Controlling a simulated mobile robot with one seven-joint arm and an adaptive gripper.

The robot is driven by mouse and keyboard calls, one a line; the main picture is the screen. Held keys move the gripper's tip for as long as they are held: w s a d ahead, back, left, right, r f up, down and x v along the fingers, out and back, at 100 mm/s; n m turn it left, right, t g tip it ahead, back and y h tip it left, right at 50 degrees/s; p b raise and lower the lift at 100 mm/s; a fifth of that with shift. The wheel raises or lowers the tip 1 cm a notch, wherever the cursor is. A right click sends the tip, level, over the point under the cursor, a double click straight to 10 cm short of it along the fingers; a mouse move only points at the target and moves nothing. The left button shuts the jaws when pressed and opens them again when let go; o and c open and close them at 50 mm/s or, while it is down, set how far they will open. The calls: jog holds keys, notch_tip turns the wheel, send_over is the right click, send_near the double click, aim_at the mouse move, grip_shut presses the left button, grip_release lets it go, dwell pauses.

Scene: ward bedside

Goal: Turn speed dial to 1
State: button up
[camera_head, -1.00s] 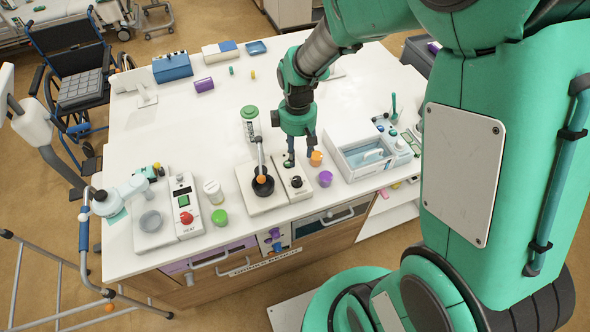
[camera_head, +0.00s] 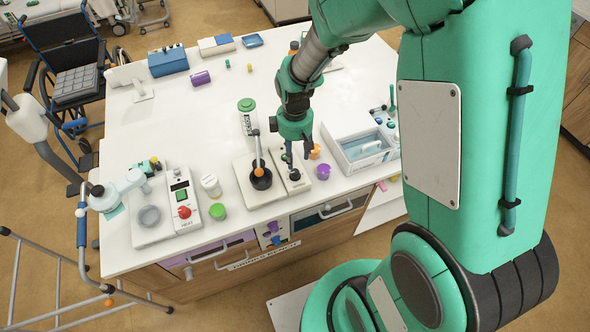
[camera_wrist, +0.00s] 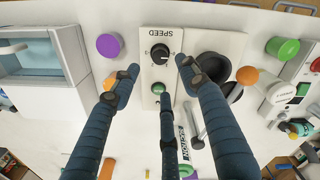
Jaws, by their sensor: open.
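The speed dial (camera_wrist: 160,53) is a round black knob with a white pointer mark on a white panel lettered SPEED (camera_wrist: 166,30). In the wrist view it lies between and just beyond the tips of my gripper (camera_wrist: 157,72), which is open and empty. The dial's scale marks are too small to read. A green button (camera_wrist: 158,88) sits on the same panel, nearer to my gripper. In the head view my gripper (camera_head: 297,157) points down close above the dial (camera_head: 294,175); contact cannot be told.
A stirrer-like device with a black bowl (camera_head: 261,178) and orange-tipped lever stands left of the panel. A purple-topped container (camera_head: 323,171) and an orange one (camera_head: 315,152) stand close right. A clear-walled basin (camera_head: 362,151) is farther right.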

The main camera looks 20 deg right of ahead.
aim_at(295, 172)
notch_tip(295, 172, down, 9)
jog(key=shift+r+b, duration=0.1)
jog(key=shift+b, duration=0.45)
grip_shut()
